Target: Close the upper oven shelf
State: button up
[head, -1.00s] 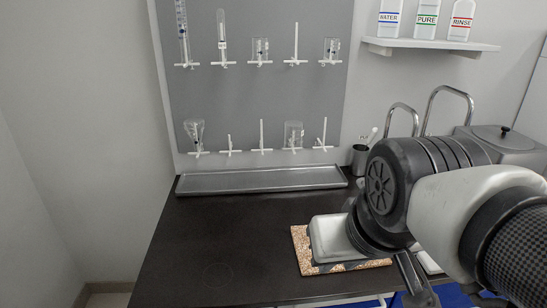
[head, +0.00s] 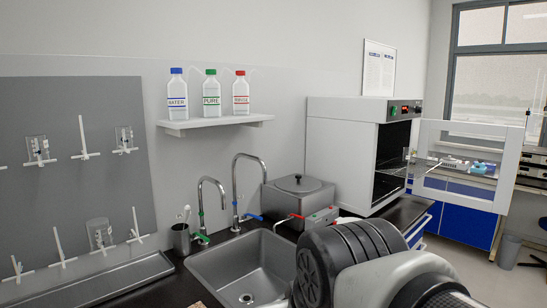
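The oven (head: 340,160) is a white box on the bench at the right of centre. Its glass door (head: 507,165) with a white frame stands open to the right. The dark inside (head: 393,145) shows at a steep angle. Thin wire shelf edges (head: 420,162) seem to reach out of the opening behind the door glass. I cannot clearly tell the upper shelf from the lower one or how far each is out. My gripper is out of view; only my arm's links show at the bottom right, in front of the bench.
A sink (head: 240,268) with two taps and a metal water bath (head: 297,200) stand left of the oven. Bottles sit on a wall shelf (head: 215,122). The open door juts out over the aisle. A bin (head: 508,250) stands on the floor at right.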

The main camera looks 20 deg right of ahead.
aim_at(418, 160)
jog(key=j+z, duration=0.15)
jog(key=z, duration=1.25)
jog(key=i+j, duration=0.05)
jog(key=j, duration=0.05)
